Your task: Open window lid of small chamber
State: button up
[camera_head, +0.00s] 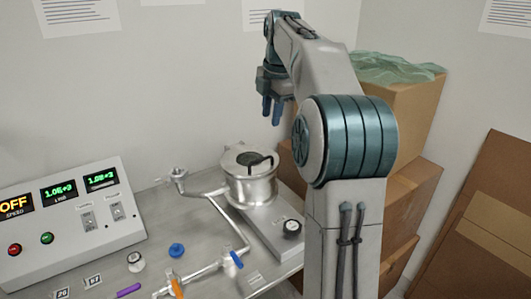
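The small chamber (250,187) is a round metal pot on a grey base at the right of the bench. Its lid (247,158) lies flat on top, with a dark round window and a black handle; it looks closed. My gripper (271,112) hangs above and slightly right of the chamber, apart from it, with its fingers pointing down. The two fingers show a small gap between them, and nothing is seen held there. My arm covers the area right of the chamber.
A control box (70,222) with green displays stands at the left. Metal piping with a blue valve handle (236,260) and an orange one (177,288) runs in front of the chamber. A blue knob (176,250) lies nearby. Cardboard boxes (405,110) stack behind my arm.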

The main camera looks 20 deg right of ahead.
send_near(266, 157)
jog(key=f, duration=0.2)
jog(key=w+f, duration=0.1)
jog(key=f, duration=0.4)
jog(key=shift+w+a+f, duration=0.15)
jog(key=shift+w+f, duration=0.1)
grip_shut()
